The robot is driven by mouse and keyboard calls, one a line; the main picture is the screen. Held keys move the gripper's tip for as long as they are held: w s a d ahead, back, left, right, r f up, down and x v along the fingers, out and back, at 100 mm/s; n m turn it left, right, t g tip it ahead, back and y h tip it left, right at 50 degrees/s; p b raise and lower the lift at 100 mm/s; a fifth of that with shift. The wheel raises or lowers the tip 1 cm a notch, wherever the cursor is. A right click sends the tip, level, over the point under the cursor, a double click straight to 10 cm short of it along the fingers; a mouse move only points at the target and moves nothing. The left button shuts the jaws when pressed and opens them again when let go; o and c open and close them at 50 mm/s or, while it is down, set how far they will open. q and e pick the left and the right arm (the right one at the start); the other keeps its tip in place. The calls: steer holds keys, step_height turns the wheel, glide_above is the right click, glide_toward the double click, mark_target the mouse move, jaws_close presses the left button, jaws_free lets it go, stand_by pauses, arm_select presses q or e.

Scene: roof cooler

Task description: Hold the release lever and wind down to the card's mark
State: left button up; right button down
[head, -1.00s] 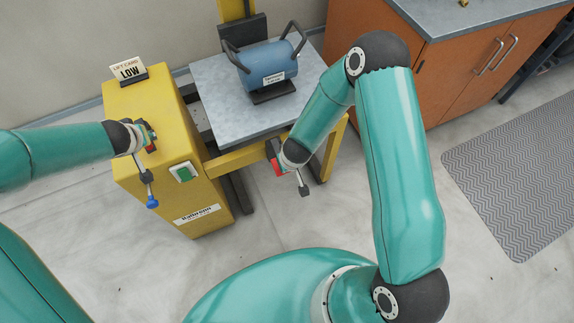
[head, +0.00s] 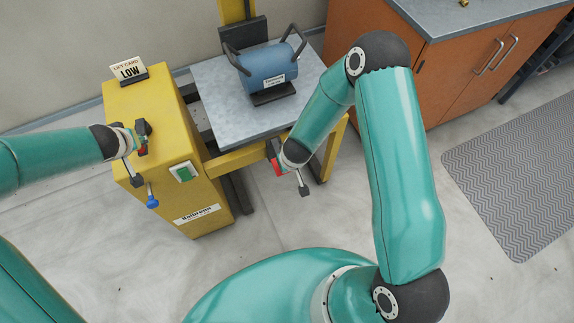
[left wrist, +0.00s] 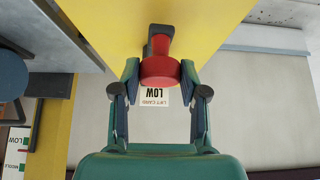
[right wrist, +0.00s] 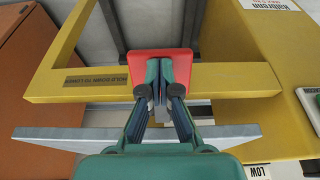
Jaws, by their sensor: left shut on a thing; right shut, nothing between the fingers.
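The lift card (head: 128,71) on the yellow cabinet (head: 150,105) reads LOW; it also shows in the left wrist view (left wrist: 154,98). My left gripper (left wrist: 160,78) is shut on the red crank knob (left wrist: 160,70) above the cabinet top. My right gripper (right wrist: 160,65) is shut and empty, its tips against the red release lever (right wrist: 178,55) under the lift's front bar. The bar's label (right wrist: 82,77) is about holding down to lower. The lift platform (head: 222,90) carries a blue cylinder (head: 266,68).
A blue-ended knob (head: 152,202) sticks out by the cabinet front. An orange cabinet (head: 455,65) stands right of the lift. A grey mat (head: 515,165) lies on the floor at right. My right arm covers part of the platform's right side.

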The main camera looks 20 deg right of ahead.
arm_select(q)
steer(key=shift+w+a+r, duration=0.2)
steer(key=shift+w+r, duration=0.05)
steer(key=shift+r, duration=0.05)
steer(key=shift+w+a, duration=0.15)
steer(key=shift+a, duration=0.8)
steer(key=shift+w+a, duration=0.4)
steer(key=shift+a, duration=0.35)
